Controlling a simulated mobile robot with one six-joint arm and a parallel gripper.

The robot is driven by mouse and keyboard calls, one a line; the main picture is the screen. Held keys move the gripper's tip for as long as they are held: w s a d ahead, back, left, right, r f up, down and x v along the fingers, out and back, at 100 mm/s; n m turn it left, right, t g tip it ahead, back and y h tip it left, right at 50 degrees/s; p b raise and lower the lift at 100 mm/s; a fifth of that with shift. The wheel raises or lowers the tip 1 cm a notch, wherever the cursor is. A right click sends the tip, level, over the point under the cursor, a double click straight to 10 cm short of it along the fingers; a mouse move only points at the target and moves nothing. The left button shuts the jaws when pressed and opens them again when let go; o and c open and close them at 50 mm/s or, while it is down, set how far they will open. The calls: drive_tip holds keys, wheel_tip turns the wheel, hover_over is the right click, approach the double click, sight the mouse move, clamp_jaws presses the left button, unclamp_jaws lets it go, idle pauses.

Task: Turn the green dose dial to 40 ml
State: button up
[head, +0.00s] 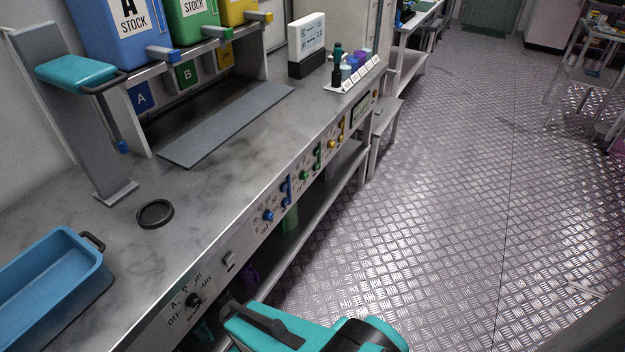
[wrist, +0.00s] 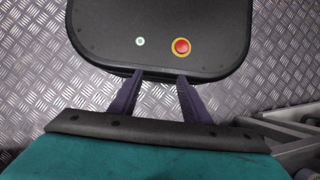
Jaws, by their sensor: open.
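The green dose dial (head: 304,174) is a small round knob on the front panel of the long grey bench, in the middle of the head view. Small marks surround it, too small to read, so its setting cannot be told. A green lever (head: 318,155) sits just right of it. My gripper (wrist: 158,80) shows in the wrist view with two dark purple fingers apart and nothing between them. It points down over my own base and the floor, away from the panel. In the head view only a teal part of my arm shows at the bottom, clear of the dial.
A blue dial (head: 268,215) and blue lever (head: 286,190) are left of the green dial; a yellow dial (head: 331,144) is right. A black selector knob (head: 194,300) is nearer. A blue tray (head: 40,300) is on the bench. The floor (head: 450,190) right of the bench is clear.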

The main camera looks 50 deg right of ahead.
drive_tip(key=w+d+r+m+t+y+b, duration=0.1)
drive_tip(key=w+d+r+t+y+b, duration=0.15)
drive_tip(key=w, duration=0.45)
drive_tip(key=w+d+r+t+y+b, duration=0.1)
drive_tip(key=w+d+t+y+b, duration=0.25)
drive_tip(key=w, duration=0.35)
drive_tip(key=w+d+r+t+y+b, duration=0.1)
drive_tip(key=w+d+r+t+b, duration=0.2)
drive_tip(key=d, duration=0.4)
drive_tip(key=w+d+r+t+y+b, duration=0.1)
drive_tip(key=w+d+r+t+b, duration=0.15)
drive_tip(key=w+d+r, duration=0.35)
drive_tip(key=n+t+h+b, duration=0.4)
drive_tip(key=t+b, duration=0.2)
drive_tip(key=t, duration=0.5)
approach(307, 177)
drive_tip(key=v, duration=0.6)
drive_tip(key=shift+f, duration=0.2)
drive_tip(key=shift+w, duration=0.15)
drive_tip(key=shift+r+b+x, duration=0.1)
drive_tip(key=shift+b+x, duration=0.2)
drive_tip(key=shift+x, duration=3.15)
drive_tip(key=shift+r+b+x, duration=0.15)
drive_tip(key=shift+b+x, duration=0.1)
drive_tip(key=shift+x, duration=3.15)
